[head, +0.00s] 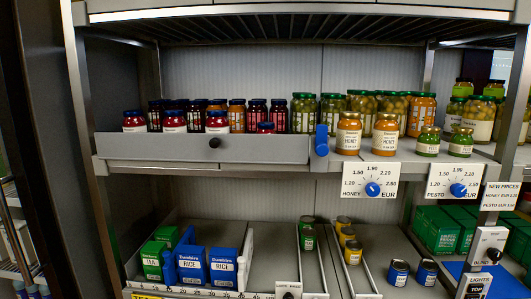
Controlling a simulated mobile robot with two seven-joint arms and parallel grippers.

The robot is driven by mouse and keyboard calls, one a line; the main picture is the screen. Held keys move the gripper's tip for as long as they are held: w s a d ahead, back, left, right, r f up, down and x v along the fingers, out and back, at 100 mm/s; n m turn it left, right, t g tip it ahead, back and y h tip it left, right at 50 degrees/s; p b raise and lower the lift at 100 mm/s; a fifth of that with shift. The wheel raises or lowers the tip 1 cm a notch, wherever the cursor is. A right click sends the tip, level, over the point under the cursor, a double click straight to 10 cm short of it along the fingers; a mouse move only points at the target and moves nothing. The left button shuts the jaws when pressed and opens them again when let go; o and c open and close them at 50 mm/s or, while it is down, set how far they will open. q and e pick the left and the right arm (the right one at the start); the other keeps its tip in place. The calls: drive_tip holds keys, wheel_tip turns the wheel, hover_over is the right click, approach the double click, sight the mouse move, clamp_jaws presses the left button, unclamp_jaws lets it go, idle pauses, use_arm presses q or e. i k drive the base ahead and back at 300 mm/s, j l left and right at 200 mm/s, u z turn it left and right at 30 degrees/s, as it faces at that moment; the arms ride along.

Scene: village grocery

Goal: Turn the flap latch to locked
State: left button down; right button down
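A long grey flap (260,149) runs along the front of the upper shelf, with a round black knob (214,143) near its middle. A blue latch handle (321,140) stands upright at the flap's right end, its long side vertical. Whether that position is locked or unlocked cannot be told, as no marking is legible beside it. The flap looks upright, covering the lower part of the jars behind it. Neither of my grippers is in view.
A honey jar (348,133) stands just right of the latch. A honey price dial (372,189) hangs below it, with a pesto dial (458,190) farther right. Rice boxes (222,267) and cans (354,252) sit on the lower shelf. The space before the latch looks clear.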

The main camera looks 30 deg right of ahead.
sight(322, 149)
drive_tip(key=z, duration=1.2)
